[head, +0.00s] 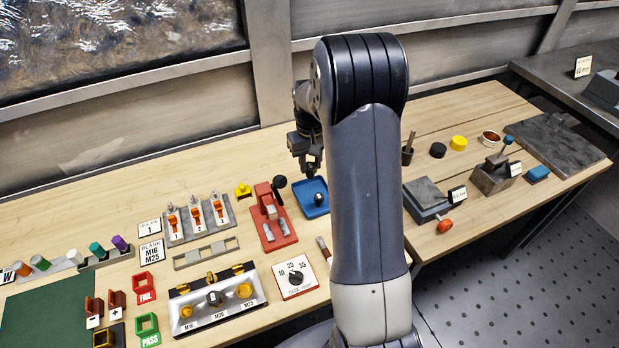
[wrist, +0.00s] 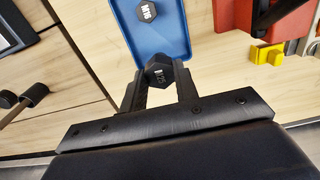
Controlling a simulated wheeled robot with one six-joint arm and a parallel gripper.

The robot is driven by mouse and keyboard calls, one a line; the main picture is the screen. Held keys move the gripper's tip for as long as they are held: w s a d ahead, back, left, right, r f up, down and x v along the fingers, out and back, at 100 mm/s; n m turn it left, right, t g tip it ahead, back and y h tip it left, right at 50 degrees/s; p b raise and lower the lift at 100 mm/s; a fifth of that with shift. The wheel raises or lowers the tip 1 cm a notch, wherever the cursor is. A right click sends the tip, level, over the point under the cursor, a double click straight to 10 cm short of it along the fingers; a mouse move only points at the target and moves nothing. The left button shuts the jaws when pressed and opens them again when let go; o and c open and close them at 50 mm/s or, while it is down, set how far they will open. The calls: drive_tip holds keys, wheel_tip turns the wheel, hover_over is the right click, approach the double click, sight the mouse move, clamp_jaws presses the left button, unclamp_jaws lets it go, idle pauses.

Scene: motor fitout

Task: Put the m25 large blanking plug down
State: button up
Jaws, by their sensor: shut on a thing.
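My gripper (wrist: 160,84) is shut on the M25 large blanking plug (wrist: 160,73), a black hexagonal plug with M25 on its face. It holds the plug near one end of the blue tray (wrist: 168,40); I cannot tell whether the plug touches the tray. A black M16 plug (wrist: 147,14) lies in the tray, apart from the held plug. In the head view my gripper (head: 312,172) points down at the back edge of the blue tray (head: 309,211), and a dark plug (head: 318,199) shows in the tray. The held plug is not clear there.
A red stand (head: 265,220) and a yellow block (head: 243,191) stand left of the tray. A dial plate (head: 295,278) and a silver M16/M20/M25 panel (head: 213,327) lie nearer. My arm hides the bench right of the tray.

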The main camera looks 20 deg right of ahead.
sight(310, 177)
drive_tip(key=shift+f+p, duration=0.5)
drive_tip(key=shift+f, duration=2.45)
drive_tip(key=shift+f, duration=0.15)
drive_tip(key=o, duration=1)
drive_tip(key=shift+c, duration=0.2)
wheel_tip(310, 177, up, 12)
drive_tip(key=shift+r+b, duration=0.2)
drive_tip(key=shift+b, duration=0.65)
